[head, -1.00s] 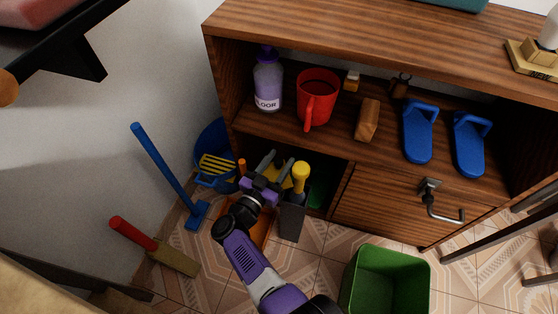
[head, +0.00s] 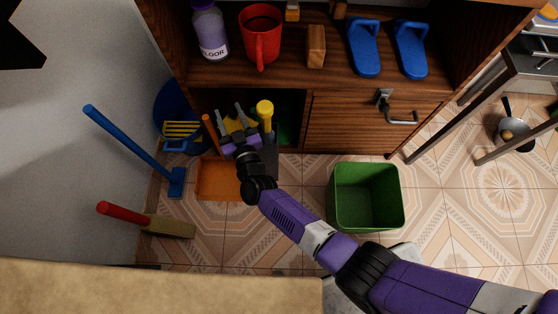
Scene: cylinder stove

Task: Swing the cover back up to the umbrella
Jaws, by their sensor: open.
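My gripper (head: 231,113) is open, its two fingers pointing into the dark lower-left opening of the wooden cabinet. Something yellow (head: 235,124) shows between and behind the fingers; contact cannot be told. A yellow-topped upright handle (head: 265,109), possibly the umbrella, stands just right of the gripper, above a dark grey holder (head: 270,158). No cover can be clearly identified. A wooden cabinet door (head: 345,125) with a metal handle (head: 399,117) covers the lower-right compartment and looks closed.
An orange tray (head: 222,186) lies below the gripper. A green bin (head: 365,197) stands on the tiles right of my arm. A blue-handled tool (head: 130,143), a red-handled brush (head: 148,220) and a blue bucket (head: 173,107) are at left. The shelf above holds a red mug (head: 261,35).

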